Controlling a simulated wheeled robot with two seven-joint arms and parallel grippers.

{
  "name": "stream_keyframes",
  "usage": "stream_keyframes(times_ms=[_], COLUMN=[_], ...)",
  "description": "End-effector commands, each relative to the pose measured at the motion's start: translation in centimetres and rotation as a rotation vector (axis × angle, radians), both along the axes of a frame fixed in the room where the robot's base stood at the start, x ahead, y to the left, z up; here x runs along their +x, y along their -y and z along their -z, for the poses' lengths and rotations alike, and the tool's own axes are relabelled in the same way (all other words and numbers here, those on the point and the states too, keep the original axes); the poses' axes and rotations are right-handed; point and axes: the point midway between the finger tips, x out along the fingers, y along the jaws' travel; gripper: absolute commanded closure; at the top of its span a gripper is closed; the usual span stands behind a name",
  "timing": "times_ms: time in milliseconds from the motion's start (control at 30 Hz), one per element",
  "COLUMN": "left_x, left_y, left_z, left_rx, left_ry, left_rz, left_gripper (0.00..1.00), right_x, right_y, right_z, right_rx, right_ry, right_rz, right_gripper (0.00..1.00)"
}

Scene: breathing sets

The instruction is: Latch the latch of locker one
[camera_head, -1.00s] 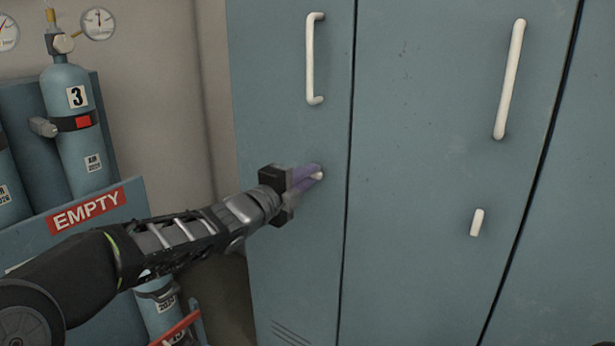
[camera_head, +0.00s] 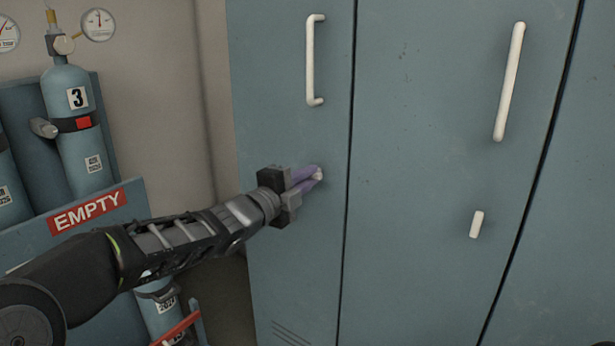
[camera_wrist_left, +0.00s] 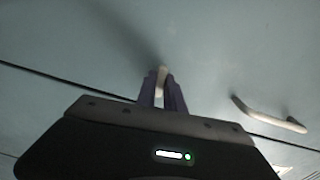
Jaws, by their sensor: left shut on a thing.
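The narrow left locker door (camera_head: 290,135) is shut, and I take it as locker one. Its white latch (camera_head: 319,176) sits below the white bar handle (camera_head: 310,60) and is mostly hidden by my fingers. My left gripper (camera_head: 312,179) has its purple fingers closed on the latch, against the door. In the left wrist view the white latch (camera_wrist_left: 161,80) stands between the two fingertips of the left gripper (camera_wrist_left: 162,88). My right gripper is not in view.
The wider door (camera_head: 420,150) to the right has its own handle (camera_head: 509,82) and small white latch (camera_head: 477,224). Blue cylinders (camera_head: 78,135) stand in a rack with an EMPTY sign (camera_head: 88,212) at the left, close to my left arm.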

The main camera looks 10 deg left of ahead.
Motion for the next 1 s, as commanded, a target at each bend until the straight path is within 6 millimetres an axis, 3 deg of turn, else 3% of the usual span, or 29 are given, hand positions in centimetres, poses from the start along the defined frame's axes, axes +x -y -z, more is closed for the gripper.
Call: stream_keyframes(times_ms=[1000], left_x=[0.0], left_y=[0.1], left_z=[-0.2], left_rx=[-0.839], left_ry=[-0.335], left_rz=[0.001], left_gripper=[1.00], right_x=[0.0], right_y=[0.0], right_z=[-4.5], right_rx=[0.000], right_ry=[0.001], right_rz=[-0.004], right_gripper=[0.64])
